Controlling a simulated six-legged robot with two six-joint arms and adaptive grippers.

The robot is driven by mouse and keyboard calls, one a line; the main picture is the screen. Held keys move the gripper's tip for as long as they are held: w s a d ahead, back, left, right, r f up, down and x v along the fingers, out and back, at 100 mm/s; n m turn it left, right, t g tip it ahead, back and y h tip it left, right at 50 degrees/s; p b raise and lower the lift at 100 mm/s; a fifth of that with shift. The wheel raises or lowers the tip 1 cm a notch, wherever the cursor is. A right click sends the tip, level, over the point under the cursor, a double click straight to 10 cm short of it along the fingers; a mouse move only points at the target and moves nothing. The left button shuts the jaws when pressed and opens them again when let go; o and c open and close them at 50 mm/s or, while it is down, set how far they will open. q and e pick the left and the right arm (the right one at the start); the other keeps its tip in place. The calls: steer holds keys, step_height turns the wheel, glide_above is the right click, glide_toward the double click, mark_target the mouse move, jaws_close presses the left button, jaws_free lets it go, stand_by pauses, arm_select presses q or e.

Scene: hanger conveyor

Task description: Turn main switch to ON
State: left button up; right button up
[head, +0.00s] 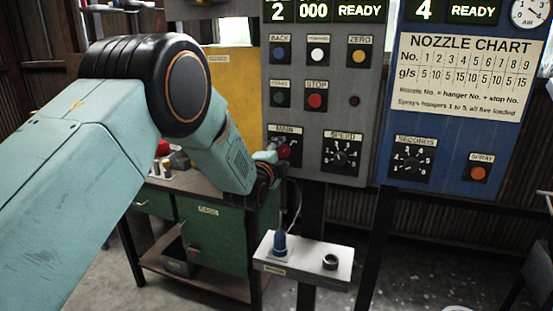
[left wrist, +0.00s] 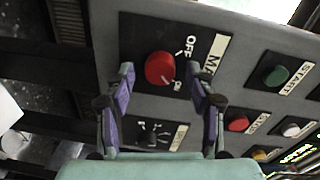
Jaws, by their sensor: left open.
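The main switch is a red round knob on a black plate on the grey control panel. In the head view the knob (head: 284,151) shows beside my left gripper (head: 272,164), which partly covers its plate under the MAIN label. In the left wrist view the red knob (left wrist: 159,69) lies between the two spread fingertips of my left gripper (left wrist: 160,74), with space on both sides. My right gripper is not in view.
The speed dial (head: 341,154) is right of the switch, with the red STOP button (head: 315,101) and green START button (head: 281,100) above. Below, a small shelf (head: 306,257) holds a blue plug (head: 280,242) and a dark ring (head: 330,262). A green bench stands behind my arm.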

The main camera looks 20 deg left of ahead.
arm_select(q)
steer(key=s, duration=1.1)
steer(key=shift+s+a+r, duration=0.2)
steer(key=shift+s+r, duration=0.15)
steer(key=shift+s, duration=0.05)
steer(key=s+f+n+g, duration=0.4)
steer(key=s+f+n, duration=0.25)
steer(key=f, duration=0.45)
steer(key=s+f+n+g, duration=0.4)
steer(key=s+f+n, duration=0.2)
steer(key=s+f, duration=0.3)
steer(key=s+f+n+g, duration=0.2)
steer(key=s+f+g, duration=0.2)
steer(key=s+f, duration=0.4)
steer(key=s+f+n+g, duration=0.2)
steer(key=s+f+g, duration=0.3)
steer(key=s, duration=1.7)
step_height(320, 180, down, 3)
steer(key=shift+a+f+y+b, duration=0.15)
steer(key=shift+a+y+b, duration=0.15)
steer(key=shift+b, duration=0.05)
